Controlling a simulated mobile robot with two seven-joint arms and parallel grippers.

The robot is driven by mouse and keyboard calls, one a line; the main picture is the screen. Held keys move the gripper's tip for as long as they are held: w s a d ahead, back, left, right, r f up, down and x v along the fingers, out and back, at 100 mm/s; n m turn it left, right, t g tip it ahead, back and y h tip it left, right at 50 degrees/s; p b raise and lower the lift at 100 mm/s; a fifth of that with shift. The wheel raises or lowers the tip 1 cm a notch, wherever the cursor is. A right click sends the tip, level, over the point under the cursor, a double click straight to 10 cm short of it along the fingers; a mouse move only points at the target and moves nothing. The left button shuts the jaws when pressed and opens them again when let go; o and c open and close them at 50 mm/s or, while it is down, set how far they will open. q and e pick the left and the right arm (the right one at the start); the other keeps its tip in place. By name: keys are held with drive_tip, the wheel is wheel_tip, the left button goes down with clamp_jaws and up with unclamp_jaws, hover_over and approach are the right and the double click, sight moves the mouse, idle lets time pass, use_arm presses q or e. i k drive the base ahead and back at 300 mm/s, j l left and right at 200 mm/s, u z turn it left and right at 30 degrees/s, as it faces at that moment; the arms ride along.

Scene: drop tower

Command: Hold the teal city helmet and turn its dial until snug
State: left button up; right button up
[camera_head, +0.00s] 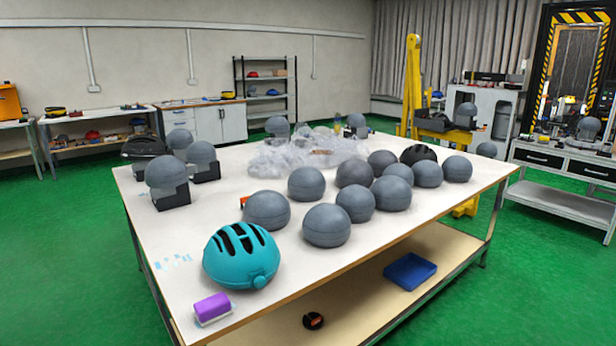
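The teal city helmet (238,258) sits on the near part of the white table, toward its front left. It has dark vent slots on top. A round teal knob, which looks like the dial (260,281), shows low on its near side. Nothing touches the helmet. Neither of my grippers is in the head view.
Several grey headforms (327,226) stand on the white table (180,236) behind and right of the helmet. A purple block (212,307) lies in front of it. Clear plastic wrap (300,152) is heaped farther back. A blue tray (410,271) lies on the lower shelf.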

sight(260, 282)
drive_tip(key=k+z, duration=0.1)
drive_tip(key=z, duration=0.65)
drive_tip(key=k+l+z, duration=0.1)
drive_tip(key=z, duration=0.3)
drive_tip(key=j+z, duration=0.3)
drive_tip(key=k+j+z, duration=0.1)
drive_tip(key=j+z, duration=0.2)
drive_tip(key=k+j, duration=0.1)
drive_tip(key=j, duration=0.35)
drive_tip(key=k+j, duration=0.1)
drive_tip(key=j, duration=0.35)
drive_tip(key=k+j, duration=0.1)
drive_tip(key=j, duration=0.35)
drive_tip(key=k+j, duration=0.15)
drive_tip(key=j, duration=0.25)
drive_tip(key=k+j, duration=0.1)
drive_tip(key=j, duration=0.35)
drive_tip(key=k+j, duration=0.1)
drive_tip(key=j, duration=0.35)
